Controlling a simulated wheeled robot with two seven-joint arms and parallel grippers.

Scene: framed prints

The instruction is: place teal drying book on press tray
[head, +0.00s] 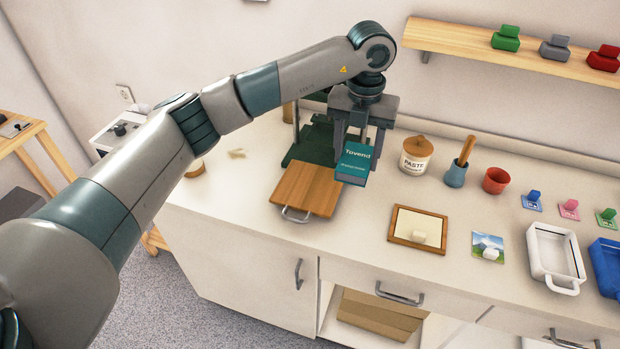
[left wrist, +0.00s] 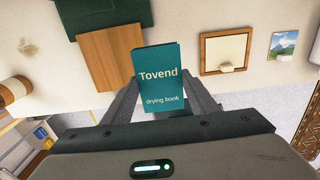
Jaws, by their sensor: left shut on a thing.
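The teal drying book (head: 354,164) is held in my left gripper (head: 357,145), upright, with its "Tovend" cover showing. It also shows in the left wrist view (left wrist: 160,78) between the two fingers. The book hangs beside the right edge of a wooden board with a metal handle (head: 305,188), which looks like the press tray; it also shows in the left wrist view (left wrist: 108,55). The board sits in front of a dark green press base (head: 306,150). Whether the book is above or touching anything is hard to tell. My right gripper is not in view.
A paste jar (head: 416,157), a mortar with pestle (head: 456,172) and a red cup (head: 495,180) stand right of the book. A wooden frame (head: 417,230), a small landscape print (head: 487,247) and a white tray (head: 554,257) lie nearer the front. Counter left of the board is mostly clear.

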